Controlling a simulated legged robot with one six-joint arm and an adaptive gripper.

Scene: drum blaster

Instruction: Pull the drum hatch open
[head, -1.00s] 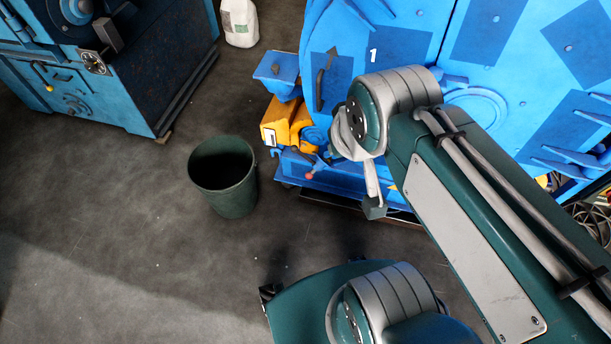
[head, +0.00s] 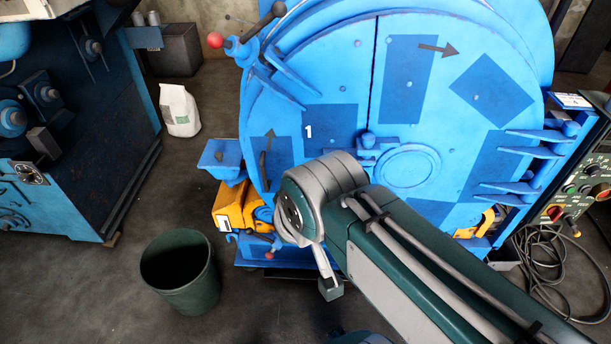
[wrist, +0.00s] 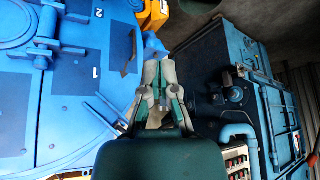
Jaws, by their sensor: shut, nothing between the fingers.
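The big round blue drum face (head: 340,90) fills the centre of the head view. A dark vertical seam splits it, with a latch-like block (head: 378,150) on the seam and a round boss below. A panel marked "1" (head: 330,120) is left of the seam. In the wrist view the blue drum surface (wrist: 75,105) is at the left, with a marked panel and a latch-like block (wrist: 45,45). My gripper (wrist: 160,92) is shut and empty, beside the drum surface. Whether it touches the drum is unclear. In the head view my arm hides the drum's lower middle.
A blue machine (head: 60,150) is at far left. A control panel (head: 580,190) and looped cables (head: 545,265) are at right. Floor between bin and left machine is clear.

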